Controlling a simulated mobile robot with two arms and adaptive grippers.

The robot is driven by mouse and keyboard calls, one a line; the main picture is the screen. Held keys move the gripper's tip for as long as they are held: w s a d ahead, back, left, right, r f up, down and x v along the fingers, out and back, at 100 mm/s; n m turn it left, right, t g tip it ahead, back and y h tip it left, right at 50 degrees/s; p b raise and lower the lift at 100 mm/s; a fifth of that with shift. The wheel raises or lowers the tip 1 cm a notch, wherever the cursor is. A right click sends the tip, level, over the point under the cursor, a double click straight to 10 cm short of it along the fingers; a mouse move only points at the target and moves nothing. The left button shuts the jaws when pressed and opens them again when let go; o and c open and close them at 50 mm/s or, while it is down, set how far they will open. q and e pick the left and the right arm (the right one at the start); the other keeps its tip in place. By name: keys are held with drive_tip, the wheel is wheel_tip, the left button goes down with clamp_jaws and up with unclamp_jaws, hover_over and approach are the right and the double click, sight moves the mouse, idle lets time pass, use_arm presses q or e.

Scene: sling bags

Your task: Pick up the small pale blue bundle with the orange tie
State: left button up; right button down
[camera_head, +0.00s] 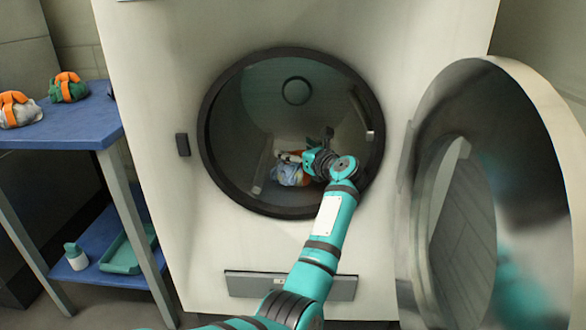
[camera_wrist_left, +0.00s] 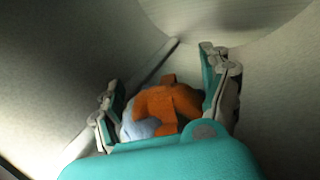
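The small pale blue bundle (camera_head: 286,175) lies on the lower wall inside the machine's round drum, partly hidden by my gripper. In the left wrist view, the bundle (camera_wrist_left: 140,128) shows pale blue cloth under a wide orange tie (camera_wrist_left: 165,104). My left gripper (camera_head: 308,162) is inside the drum, right beside the bundle. In the left wrist view, its fingers (camera_wrist_left: 160,80) are spread, one on each side of the bundle. I cannot tell whether either finger touches it. The palm hides the bundle's near side. My right gripper is not in view.
The drum's dark round rim (camera_head: 208,150) surrounds my arm. The open door (camera_head: 540,90) stands at the right. A blue table (camera_head: 75,128) at the left holds a white bundle (camera_head: 18,112) and a green bundle (camera_head: 68,90) with orange ties. A bottle (camera_head: 75,258) and teal tray (camera_head: 122,258) sit below.

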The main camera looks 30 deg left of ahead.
use_arm(q)
drive_tip(key=c, duration=1.4)
drive_tip(key=shift+c, duration=0.6)
drive_tip(key=shift+r, duration=0.15)
